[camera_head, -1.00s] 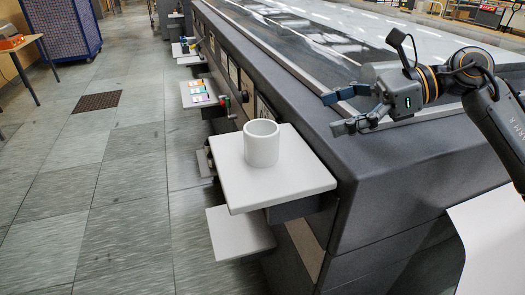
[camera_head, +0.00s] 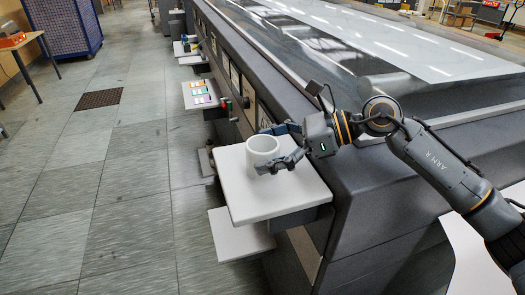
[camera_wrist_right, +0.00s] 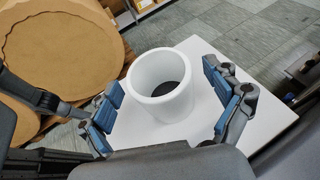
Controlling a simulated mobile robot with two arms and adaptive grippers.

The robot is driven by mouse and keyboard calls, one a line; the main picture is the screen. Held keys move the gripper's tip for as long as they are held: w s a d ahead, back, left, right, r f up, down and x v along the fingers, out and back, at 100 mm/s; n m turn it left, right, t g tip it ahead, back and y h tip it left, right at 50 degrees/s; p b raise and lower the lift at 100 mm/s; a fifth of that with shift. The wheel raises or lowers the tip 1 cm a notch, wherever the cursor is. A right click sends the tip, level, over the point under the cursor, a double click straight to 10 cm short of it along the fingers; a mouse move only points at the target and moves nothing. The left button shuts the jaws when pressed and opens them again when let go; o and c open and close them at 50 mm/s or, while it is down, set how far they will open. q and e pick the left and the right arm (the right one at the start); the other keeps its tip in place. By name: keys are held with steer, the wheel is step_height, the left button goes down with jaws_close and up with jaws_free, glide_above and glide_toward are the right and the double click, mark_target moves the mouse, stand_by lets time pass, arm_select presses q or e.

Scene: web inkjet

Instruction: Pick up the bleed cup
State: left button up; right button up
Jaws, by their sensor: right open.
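The bleed cup, a white open-topped cylinder (camera_head: 262,150), stands upright on a white shelf (camera_head: 262,205) on the side of the grey machine. In the right wrist view the cup (camera_wrist_right: 161,84) stands between the two blue-padded fingers. My right gripper (camera_head: 282,146) reaches in from the right, its fingers on either side of the cup. In the right wrist view the gripper (camera_wrist_right: 165,100) is open, with a gap between each finger pad and the cup wall. My left gripper is not in view.
The long grey machine (camera_head: 345,150) rises right of the shelf. A lower white shelf (camera_head: 240,235) sits below. Another shelf with coloured items (camera_head: 200,95) is farther back. Tiled floor (camera_head: 130,190) on the left is clear. Large brown rolls (camera_wrist_right: 60,45) show in the right wrist view.

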steer(key=shift+w+a+f, duration=0.1)
steer(key=shift+a+f, duration=0.1)
steer(key=shift+a, duration=0.2)
steer(key=shift+d, duration=0.1)
steer(key=shift+c, duration=0.4)
steer(key=c, duration=1.2)
